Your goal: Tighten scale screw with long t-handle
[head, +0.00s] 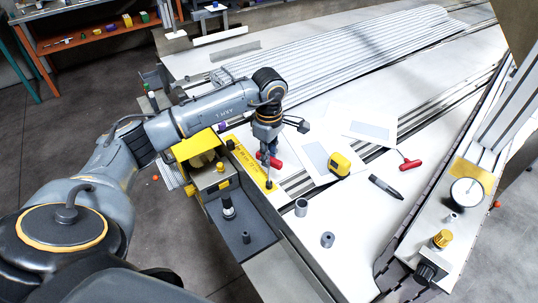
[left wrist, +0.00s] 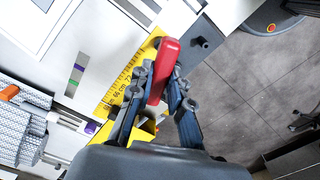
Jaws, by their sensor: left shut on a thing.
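My left gripper (head: 267,152) is shut on the red grip of a T-handle (head: 274,162), above the yellow scale (head: 244,160). The tool's thin shaft points down to a dark screw (head: 269,185) at the near end of the scale. I cannot tell whether the tip is seated in it. In the left wrist view, the red grip (left wrist: 163,62) lies between the two fingers (left wrist: 160,88), with the yellow scale (left wrist: 122,80) beside it. Another red T-handle (head: 410,164) lies on the white table to the right. My right gripper is not in view.
A yellow tape measure (head: 340,164), a dark marker (head: 386,187) and paper sheets (head: 370,122) lie right of the gripper. Grey cylinders (head: 301,207) stand near the front edge. A dial gauge (head: 467,192) sits on the right rail.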

